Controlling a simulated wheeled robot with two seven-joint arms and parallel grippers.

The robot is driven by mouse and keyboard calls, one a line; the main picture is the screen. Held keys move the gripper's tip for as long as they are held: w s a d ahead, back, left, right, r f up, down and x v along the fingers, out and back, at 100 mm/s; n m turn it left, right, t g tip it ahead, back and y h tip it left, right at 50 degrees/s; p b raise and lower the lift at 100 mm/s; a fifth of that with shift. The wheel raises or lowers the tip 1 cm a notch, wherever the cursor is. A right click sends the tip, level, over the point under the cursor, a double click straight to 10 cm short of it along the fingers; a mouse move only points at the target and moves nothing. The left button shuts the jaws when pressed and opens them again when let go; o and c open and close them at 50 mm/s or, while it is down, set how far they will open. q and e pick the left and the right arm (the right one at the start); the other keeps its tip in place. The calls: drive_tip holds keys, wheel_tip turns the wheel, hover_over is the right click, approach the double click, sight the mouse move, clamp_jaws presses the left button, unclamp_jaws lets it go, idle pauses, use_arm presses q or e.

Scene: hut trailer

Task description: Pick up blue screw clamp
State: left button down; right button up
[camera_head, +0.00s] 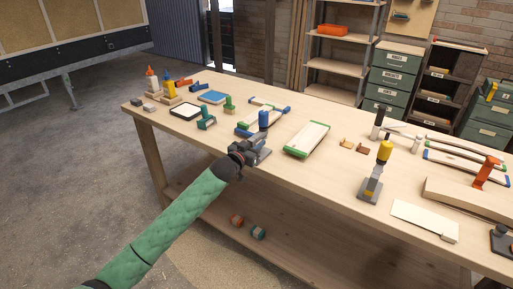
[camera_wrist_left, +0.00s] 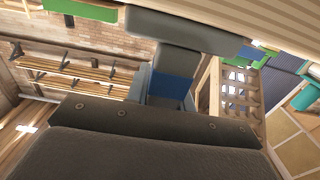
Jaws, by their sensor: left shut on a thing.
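The blue screw clamp stands near the front edge of the workbench in the head view, with its blue handle (camera_head: 263,119) pointing up and its grey base (camera_head: 263,154) low. My left gripper (camera_head: 247,149) reaches it from the front left and is shut on it below the handle. The gripper hides part of the clamp's body. In the left wrist view, a grey body with a blue part (camera_wrist_left: 170,89) fills the space just beyond the dark gripper body. I cannot tell whether the base touches the bench. My right gripper is not in view.
The wooden workbench (camera_head: 322,183) holds a green-ended board (camera_head: 307,139) to the right and a green clamp-like tool (camera_head: 206,122) to the left. A yellow-handled clamp (camera_head: 384,151) stands farther right. Two small rolls (camera_head: 258,232) lie on the lower shelf.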

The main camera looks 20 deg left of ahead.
sight(257, 136)
use_arm(q)
drive_tip(key=shift+r, duration=0.2)
